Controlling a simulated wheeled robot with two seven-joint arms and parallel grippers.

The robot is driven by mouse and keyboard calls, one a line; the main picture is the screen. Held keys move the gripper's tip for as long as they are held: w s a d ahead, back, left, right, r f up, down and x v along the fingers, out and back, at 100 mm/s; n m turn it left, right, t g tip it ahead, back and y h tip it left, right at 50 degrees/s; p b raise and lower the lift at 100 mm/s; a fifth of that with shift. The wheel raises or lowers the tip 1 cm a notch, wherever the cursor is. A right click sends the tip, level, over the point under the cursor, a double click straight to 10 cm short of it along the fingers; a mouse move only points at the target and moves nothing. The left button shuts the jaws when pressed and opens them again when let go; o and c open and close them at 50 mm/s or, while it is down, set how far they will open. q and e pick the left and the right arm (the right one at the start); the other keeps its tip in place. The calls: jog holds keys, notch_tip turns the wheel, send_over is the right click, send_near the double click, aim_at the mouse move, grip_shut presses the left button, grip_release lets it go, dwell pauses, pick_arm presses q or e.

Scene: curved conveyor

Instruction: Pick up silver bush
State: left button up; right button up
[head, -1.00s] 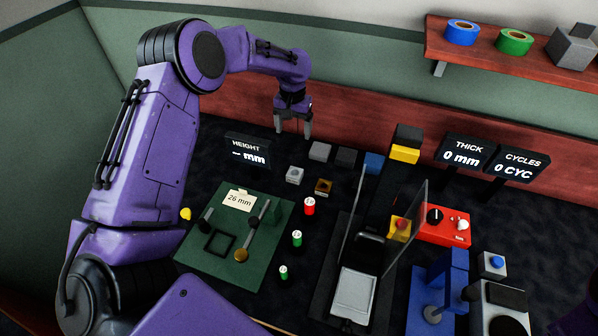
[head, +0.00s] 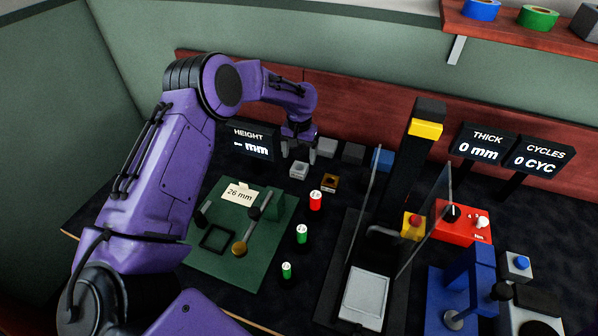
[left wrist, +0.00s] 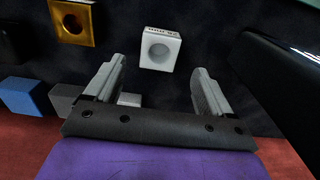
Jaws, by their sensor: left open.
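The silver bush (head: 299,170) is a small pale square block with a round hole in its top, lying on the dark table. It also shows in the left wrist view (left wrist: 160,48), just beyond and between my fingertips. My left gripper (head: 298,150) is open and empty, behind and slightly above the silver bush in the head view. The left wrist view shows its two fingers (left wrist: 157,75) spread apart, with nothing between them. A gold bush (head: 330,182) of similar shape lies to the right; it also shows in the left wrist view (left wrist: 75,20). My right gripper is not seen.
Grey, dark and blue blocks (head: 383,158) stand along the back. A green board (head: 207,262) with a gauge lies in front left. Red and green cylinders (head: 315,200) stand nearby. A height display (head: 251,141) stands left of my gripper. A clear-shielded press (head: 364,298) stands right.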

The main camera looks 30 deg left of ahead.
aim_at(299, 167)
pick_arm(q)
jog(key=f, duration=0.2)
jog(key=f+p, duration=0.1)
jog(key=f, duration=0.2)
jog(key=shift+s+d, duration=0.1)
jog(key=shift+s, duration=0.1)
jog(key=shift+w+f, duration=0.1)
jog(key=shift+f, duration=0.45)
jog(key=c, duration=1.2)
jog(key=shift+r, duration=0.1)
notch_tip(299, 167, up, 18)
jog(key=shift+b, duration=0.5)
